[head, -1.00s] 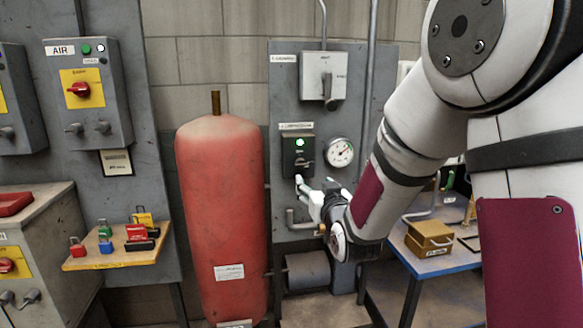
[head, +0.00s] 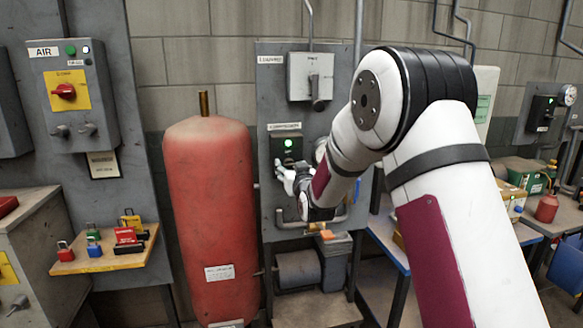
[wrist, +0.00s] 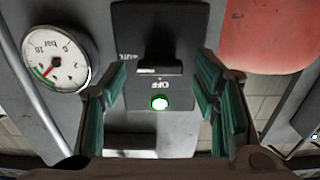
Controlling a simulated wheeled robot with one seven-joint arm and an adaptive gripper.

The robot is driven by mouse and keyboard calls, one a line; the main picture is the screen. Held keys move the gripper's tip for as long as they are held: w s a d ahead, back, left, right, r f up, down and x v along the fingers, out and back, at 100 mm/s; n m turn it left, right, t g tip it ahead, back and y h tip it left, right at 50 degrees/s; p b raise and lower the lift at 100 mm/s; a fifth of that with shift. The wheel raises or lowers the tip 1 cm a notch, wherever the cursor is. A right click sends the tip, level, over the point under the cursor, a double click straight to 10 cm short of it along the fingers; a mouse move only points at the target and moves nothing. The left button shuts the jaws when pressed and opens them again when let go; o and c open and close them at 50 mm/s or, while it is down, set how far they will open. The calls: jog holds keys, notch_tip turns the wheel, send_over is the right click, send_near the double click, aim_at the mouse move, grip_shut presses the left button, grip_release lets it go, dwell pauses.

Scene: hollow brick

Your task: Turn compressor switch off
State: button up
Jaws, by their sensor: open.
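The compressor switch is a dark box (head: 287,151) with a lit green lamp, on the grey panel right of the red tank. My gripper (head: 281,168) is at the lower part of the box in the head view. In the wrist view my gripper (wrist: 160,88) is open, with one green-padded finger on each side of the handle. I cannot tell whether it touches the handle. My gripper hides the handle in the head view.
A pressure gauge (wrist: 57,52) sits close beside the switch; my arm mostly hides it in the head view. The red tank (head: 212,215) stands to the left. An isolator box with a lever (head: 313,77) is above, and pipework (head: 290,221) runs below.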

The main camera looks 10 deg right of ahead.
jog(key=shift+w, duration=0.35)
jog(key=shift+c, duration=0.5)
jog(key=c, duration=1.1)
jog(key=shift+o, duration=0.2)
